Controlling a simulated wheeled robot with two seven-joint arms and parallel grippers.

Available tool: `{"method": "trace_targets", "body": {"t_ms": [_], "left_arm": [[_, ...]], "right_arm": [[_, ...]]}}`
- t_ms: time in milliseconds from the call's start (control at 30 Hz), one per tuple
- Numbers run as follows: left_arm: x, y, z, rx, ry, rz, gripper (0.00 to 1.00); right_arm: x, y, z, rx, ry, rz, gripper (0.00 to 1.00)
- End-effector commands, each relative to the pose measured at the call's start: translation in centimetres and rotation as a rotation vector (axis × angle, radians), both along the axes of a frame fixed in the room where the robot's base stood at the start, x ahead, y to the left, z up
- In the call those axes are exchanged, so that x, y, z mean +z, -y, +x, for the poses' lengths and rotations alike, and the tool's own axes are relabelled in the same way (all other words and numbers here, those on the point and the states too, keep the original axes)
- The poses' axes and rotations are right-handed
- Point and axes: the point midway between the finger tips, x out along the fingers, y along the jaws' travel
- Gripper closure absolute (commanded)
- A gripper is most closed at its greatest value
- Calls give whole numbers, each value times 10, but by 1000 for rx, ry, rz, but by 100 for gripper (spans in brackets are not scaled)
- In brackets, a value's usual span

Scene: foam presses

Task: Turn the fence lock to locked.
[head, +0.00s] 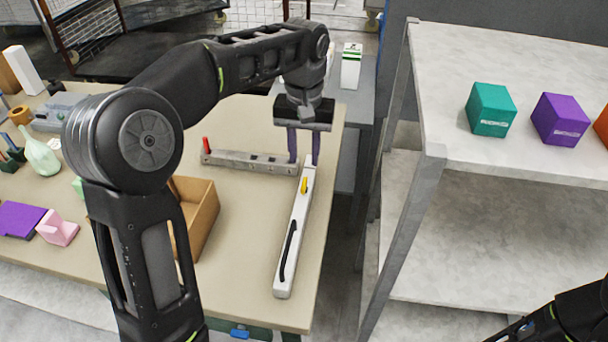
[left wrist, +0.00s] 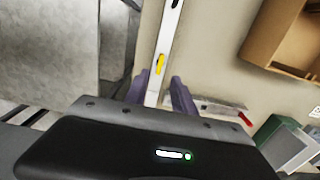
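A long white bar (head: 292,240) lies along the right side of the tan table, with a small yellow lever (head: 304,185) near its far end and a black curved piece nearer me. A grey bar (head: 240,162) runs crosswise behind it, with a red lever (head: 206,145) at its left end. Which lever is the fence lock I cannot tell. My left gripper (head: 304,160) points down over the far end of the white bar, its purple fingers apart. In the left wrist view, the white bar and yellow lever (left wrist: 160,64) show between and beyond the fingers. My right gripper is out of view.
An open cardboard box (head: 200,225) stands left of the white bar, partly behind my left arm. A shelf with teal (head: 491,110) and purple (head: 560,119) boxes stands right, across a gap.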

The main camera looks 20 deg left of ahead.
Motion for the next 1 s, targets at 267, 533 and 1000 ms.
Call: {"method": "trace_targets", "body": {"t_ms": [267,533,1000], "left_arm": [[-28,0,-1,0,-5,1,69],[-67,0,0,1,-3,0,69],[-77,0,0,0,0,1,75]], "right_arm": [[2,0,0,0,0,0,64],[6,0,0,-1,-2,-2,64],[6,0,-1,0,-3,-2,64]]}}
